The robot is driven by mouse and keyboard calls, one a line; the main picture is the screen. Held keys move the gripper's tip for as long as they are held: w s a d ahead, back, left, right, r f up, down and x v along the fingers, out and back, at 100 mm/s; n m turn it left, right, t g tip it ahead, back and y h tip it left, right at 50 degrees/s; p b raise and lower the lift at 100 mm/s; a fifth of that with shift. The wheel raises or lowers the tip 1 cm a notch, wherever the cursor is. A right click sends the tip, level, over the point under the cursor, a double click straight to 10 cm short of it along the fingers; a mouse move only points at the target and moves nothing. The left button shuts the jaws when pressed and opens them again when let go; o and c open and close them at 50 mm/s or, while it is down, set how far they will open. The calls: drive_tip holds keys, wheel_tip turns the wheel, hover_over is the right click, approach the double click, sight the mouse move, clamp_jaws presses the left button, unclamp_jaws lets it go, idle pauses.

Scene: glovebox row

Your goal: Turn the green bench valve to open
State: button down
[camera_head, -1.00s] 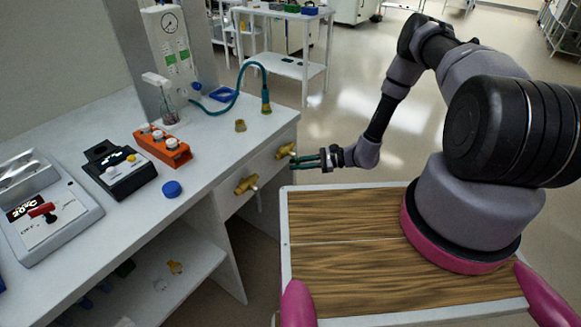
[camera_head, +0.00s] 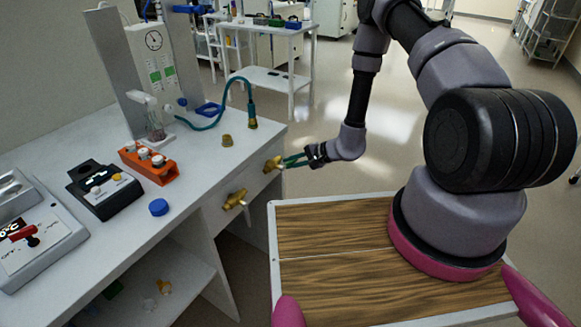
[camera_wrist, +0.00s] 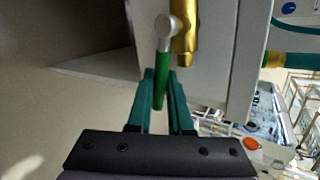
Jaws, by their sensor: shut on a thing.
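The green bench valve has a brass body (camera_head: 273,163) on the bench's front face, near its right corner. In the wrist view its brass body (camera_wrist: 185,38) stands beside a grey lever hub, and a green handle (camera_wrist: 161,80) hangs from the hub. My gripper (camera_wrist: 161,98) has teal fingers, one on each side of the handle, and is shut on it. In the head view my gripper (camera_head: 290,160) reaches the valve from the right; its fingers cover the handle there.
A second brass valve (camera_head: 237,200) with a pale lever sits to the left on the same face. The white bench top (camera_head: 205,160) holds an orange block (camera_head: 148,164), a blue cap (camera_head: 158,207) and a teal hose (camera_head: 212,122). Open floor lies behind the arm.

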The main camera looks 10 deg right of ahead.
drive_tip(key=shift+d+r+n+t+h, duration=0.1)
drive_tip(key=shift+r+n+t+h, duration=0.5)
drive_tip(key=shift+r+n, duration=0.1)
idle(0.3)
drive_tip(key=c, duration=0.8)
unclamp_jaws()
drive_tip(key=shift+c, duration=0.2)
drive_tip(key=v, duration=1)
drive_tip(key=shift+s+d+r, duration=0.2)
drive_tip(key=shift+s+r, duration=0.05)
